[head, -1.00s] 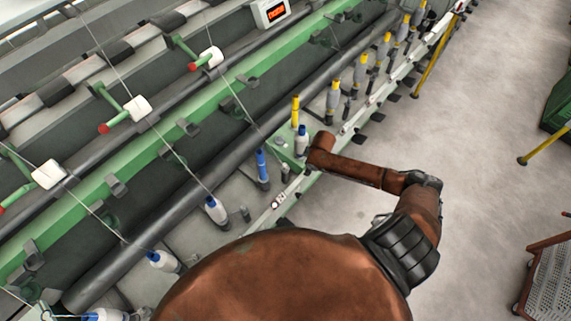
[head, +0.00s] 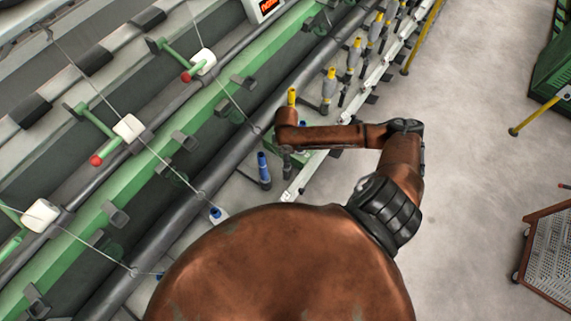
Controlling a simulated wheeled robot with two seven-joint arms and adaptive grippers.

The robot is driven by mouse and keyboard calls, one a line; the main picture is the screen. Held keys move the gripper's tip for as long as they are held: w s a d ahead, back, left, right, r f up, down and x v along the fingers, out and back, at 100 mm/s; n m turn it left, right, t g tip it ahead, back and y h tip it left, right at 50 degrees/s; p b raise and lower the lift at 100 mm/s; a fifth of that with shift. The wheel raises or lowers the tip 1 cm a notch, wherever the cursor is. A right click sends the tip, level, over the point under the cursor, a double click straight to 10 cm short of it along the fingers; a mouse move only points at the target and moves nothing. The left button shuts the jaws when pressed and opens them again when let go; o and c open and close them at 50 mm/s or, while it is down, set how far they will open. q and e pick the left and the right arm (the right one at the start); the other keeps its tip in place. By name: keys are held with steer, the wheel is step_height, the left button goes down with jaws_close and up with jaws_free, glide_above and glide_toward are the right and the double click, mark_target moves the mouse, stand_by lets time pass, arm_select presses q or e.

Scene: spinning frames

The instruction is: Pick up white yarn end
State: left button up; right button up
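Thin white yarn strands (head: 165,163) run from the white rollers (head: 128,128) down across the machine to small guides above the spindles. I cannot make out a loose yarn end. A bare blue tube (head: 263,168) stands upright on the spindle rail. A white bobbin with a blue top (head: 218,214) stands lower left of it, partly hidden by my brown body. My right arm reaches in from the right, its last visible link over the rail beside a yellow tube (head: 291,96). Its gripper is hidden. My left arm and gripper are not in view.
Several grey bobbins with yellow tops (head: 329,87) stand along the rail toward the top. The green machine beam (head: 190,128) and dark roller cross the left half.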

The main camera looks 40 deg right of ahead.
step_height(320, 180, down, 4)
steer(key=shift+d+r, duration=0.15)
steer(key=shift+r, duration=0.1)
steer(key=c, duration=0.9)
steer(key=shift+o, duration=0.2)
steer(key=shift+r, duration=0.15)
